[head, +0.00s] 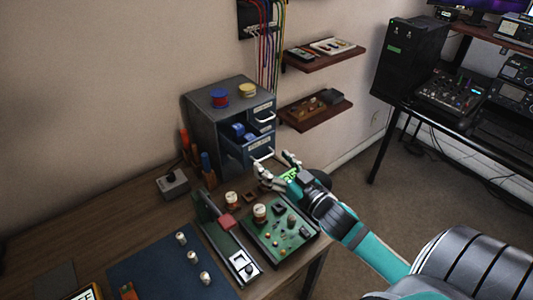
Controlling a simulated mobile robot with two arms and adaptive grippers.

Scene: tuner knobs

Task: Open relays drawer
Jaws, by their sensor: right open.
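A grey metal drawer cabinet (207,120) stands on the wooden bench against the wall. My right gripper (275,163) is open and empty. Its fingers are just in front of and below the lower drawer's white handle (263,155); I cannot tell whether they touch it. My left gripper is out of view.
A blue mat with knobs (160,264) is at the front. Wall shelves (315,110) hang to the right.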

